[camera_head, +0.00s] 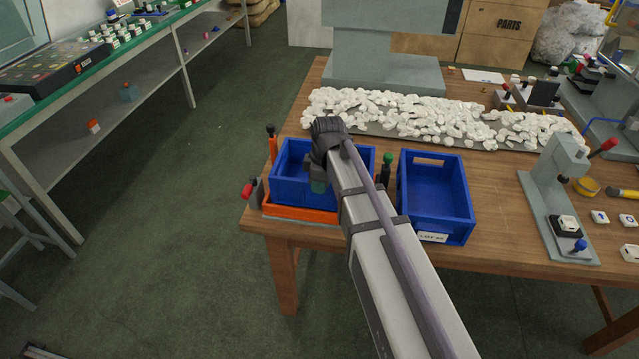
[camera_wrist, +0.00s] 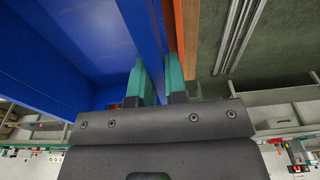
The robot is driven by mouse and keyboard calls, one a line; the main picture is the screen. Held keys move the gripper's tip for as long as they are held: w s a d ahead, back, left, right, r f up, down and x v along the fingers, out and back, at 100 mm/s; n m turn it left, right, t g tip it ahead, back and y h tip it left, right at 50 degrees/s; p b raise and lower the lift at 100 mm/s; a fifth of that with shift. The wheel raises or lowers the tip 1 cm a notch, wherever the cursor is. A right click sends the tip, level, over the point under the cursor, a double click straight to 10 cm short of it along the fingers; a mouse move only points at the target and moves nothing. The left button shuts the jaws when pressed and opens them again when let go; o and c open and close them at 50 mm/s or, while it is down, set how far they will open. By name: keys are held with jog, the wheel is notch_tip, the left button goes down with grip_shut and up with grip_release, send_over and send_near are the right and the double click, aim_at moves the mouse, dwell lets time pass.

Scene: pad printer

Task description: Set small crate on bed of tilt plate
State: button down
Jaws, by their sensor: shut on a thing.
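The small blue crate (camera_head: 288,190) is at the table's left front corner, over the orange bed of the tilt plate (camera_head: 300,213). The crate looks roughly level with the bed; whether it rests fully on it or hangs slightly above, I cannot tell. My gripper (camera_head: 318,186) is shut on a wall of this crate, and my arm hides part of its right side. In the wrist view, the green fingers (camera_wrist: 157,85) stand on both sides of the blue crate wall (camera_wrist: 148,30). An orange edge of the tilt plate (camera_wrist: 190,35) runs just beside it.
A second blue crate (camera_head: 415,213) with a lot label stands right of my arm. White pieces (camera_head: 400,115) cover a dark mat behind. A grey press (camera_head: 555,190) stands at right.

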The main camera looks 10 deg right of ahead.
jog(key=shift+f, duration=0.3)
jog(key=c, duration=1.1)
grip_release()
jog(key=shift+r, duration=0.1)
jog(key=shift+s+d+r+p, duration=0.1)
jog(key=shift+d+r+p, duration=0.1)
jog(key=shift+r+p, duration=1.6)
jog(key=shift+s+d+r+p, duration=0.1)
jog(key=shift+d+r+p, duration=0.1)
jog(key=shift+r+p, duration=1.55)
jog(key=shift+r, duration=0.15)
notch_tip(320, 180, up, 4)
jog(key=p, duration=0.4)
